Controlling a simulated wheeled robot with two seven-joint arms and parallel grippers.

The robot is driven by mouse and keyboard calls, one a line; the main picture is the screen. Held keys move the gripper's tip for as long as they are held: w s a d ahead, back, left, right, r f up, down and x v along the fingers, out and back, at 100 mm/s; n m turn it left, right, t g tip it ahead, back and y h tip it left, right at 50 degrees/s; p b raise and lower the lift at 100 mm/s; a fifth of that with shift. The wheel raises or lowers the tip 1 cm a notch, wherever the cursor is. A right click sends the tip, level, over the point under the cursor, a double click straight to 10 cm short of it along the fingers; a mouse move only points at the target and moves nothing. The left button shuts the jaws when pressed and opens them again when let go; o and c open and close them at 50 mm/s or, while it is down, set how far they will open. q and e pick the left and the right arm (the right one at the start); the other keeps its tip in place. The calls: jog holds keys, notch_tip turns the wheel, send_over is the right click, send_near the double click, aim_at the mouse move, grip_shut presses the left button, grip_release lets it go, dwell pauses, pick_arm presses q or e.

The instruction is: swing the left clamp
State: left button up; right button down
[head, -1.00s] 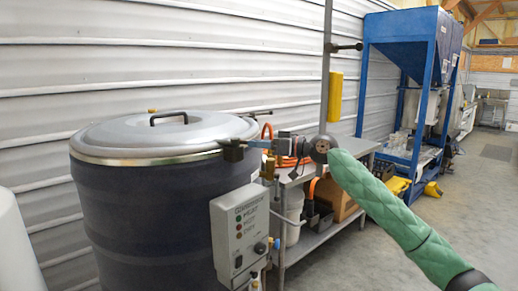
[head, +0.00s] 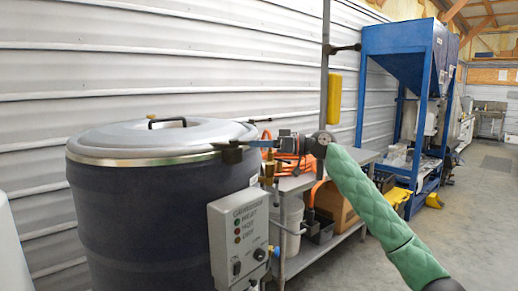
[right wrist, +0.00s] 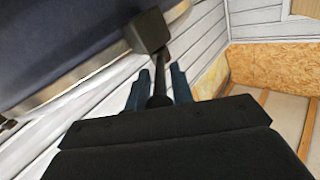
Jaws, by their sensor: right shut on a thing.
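A dark drum (head: 150,220) with a grey lid (head: 165,133) and a metal rim band stands at the left. A black clamp (head: 230,153), which I take as the left clamp, sits at the rim's near right side. My right gripper (head: 264,144) is shut on its bar. In the right wrist view, the clamp's square black block (right wrist: 148,31) lies beyond the fingers, by the rim band, with its stem between the two blue fingers (right wrist: 159,88). Whether the block touches the lid cannot be told. My left gripper is not in view.
Another dark bar (head: 258,121) shows at the rim's far right. A grey control box (head: 238,240) hangs on the drum's front right, below my gripper. A steel table (head: 350,160) and a blue hopper frame (head: 365,85) stand behind.

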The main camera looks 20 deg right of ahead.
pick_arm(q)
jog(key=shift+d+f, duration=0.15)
pick_arm(e)
jog(key=c, duration=1.5)
grip_release()
jog(key=shift+o, duration=0.2)
pick_arm(q)
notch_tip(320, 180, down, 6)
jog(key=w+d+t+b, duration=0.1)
jog(key=b, duration=0.1)
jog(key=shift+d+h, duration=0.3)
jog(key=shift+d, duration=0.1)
pick_arm(e)
jog(key=v, duration=0.7)
jog(key=shift+d, duration=0.4)
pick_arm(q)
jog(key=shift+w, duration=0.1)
